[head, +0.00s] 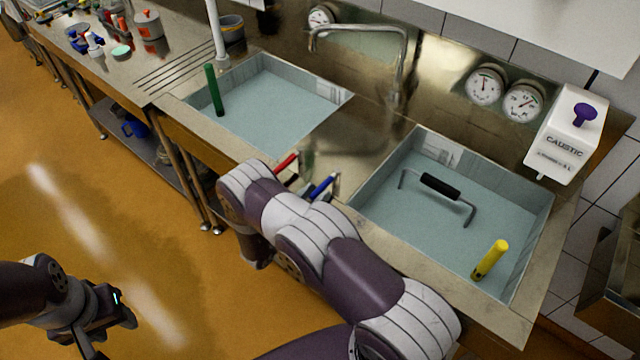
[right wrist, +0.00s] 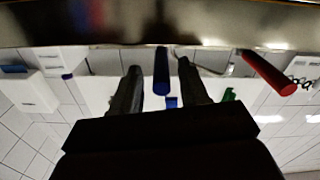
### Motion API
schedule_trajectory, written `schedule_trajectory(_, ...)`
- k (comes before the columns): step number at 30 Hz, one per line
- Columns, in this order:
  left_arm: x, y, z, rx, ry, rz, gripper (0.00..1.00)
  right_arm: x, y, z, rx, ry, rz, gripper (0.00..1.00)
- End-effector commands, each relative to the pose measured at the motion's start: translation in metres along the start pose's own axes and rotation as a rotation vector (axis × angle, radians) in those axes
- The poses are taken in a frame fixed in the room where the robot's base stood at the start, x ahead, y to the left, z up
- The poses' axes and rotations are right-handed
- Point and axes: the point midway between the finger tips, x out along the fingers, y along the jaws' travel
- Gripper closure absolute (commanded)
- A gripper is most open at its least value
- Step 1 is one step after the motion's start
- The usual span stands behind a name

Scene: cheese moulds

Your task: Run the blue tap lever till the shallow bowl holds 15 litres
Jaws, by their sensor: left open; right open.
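The blue tap lever (head: 322,187) sticks out at the front edge of the sink unit, between the two bowls; the red lever (head: 287,163) is to its left. In the right wrist view, the blue lever (right wrist: 161,70) lies between the spread fingers of my right gripper (right wrist: 159,78), with gaps on both sides. My left gripper (head: 112,330) is open and empty above the floor. The left bowl (head: 262,105) and right bowl (head: 500,225) look pale blue; I cannot tell which is shallower or their water levels.
A swan-neck spout (head: 403,65) stands behind the bowls. Dials (head: 484,85) are on the back panel. A green pipe (head: 214,90) stands in the left bowl; a yellow pipe (head: 490,259) and black-handled tool (head: 440,187) are in the right. A caustic dispenser (head: 563,135) hangs right.

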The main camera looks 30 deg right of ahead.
Motion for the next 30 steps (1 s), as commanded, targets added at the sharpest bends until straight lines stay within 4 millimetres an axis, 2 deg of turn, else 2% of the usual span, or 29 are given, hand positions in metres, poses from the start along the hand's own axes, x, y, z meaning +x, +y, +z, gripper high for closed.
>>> schedule_trajectory(3, -0.008, 0.000, -0.001, 0.000, 0.000, 0.000, 0.56, 0.016, 0.001, -0.001, -0.001, -0.001, 0.001, 0.56)
schedule_trajectory(6, -0.009, 0.000, -0.001, 0.000, 0.000, 0.000, 0.56, 0.024, 0.000, -0.001, 0.001, -0.001, 0.000, 0.56)
schedule_trajectory(15, -0.009, 0.000, -0.001, 0.000, 0.000, 0.000, 0.56, 0.026, -0.001, 0.001, 0.000, -0.001, -0.002, 0.56)
schedule_trajectory(19, -0.009, 0.000, -0.001, 0.000, 0.000, 0.000, 0.56, 0.026, -0.001, 0.001, 0.001, 0.000, -0.002, 0.98)
schedule_trajectory(30, -0.011, 0.000, -0.001, 0.000, 0.000, 0.000, 0.56, 0.026, 0.002, 0.000, 0.000, 0.006, -0.032, 1.00)
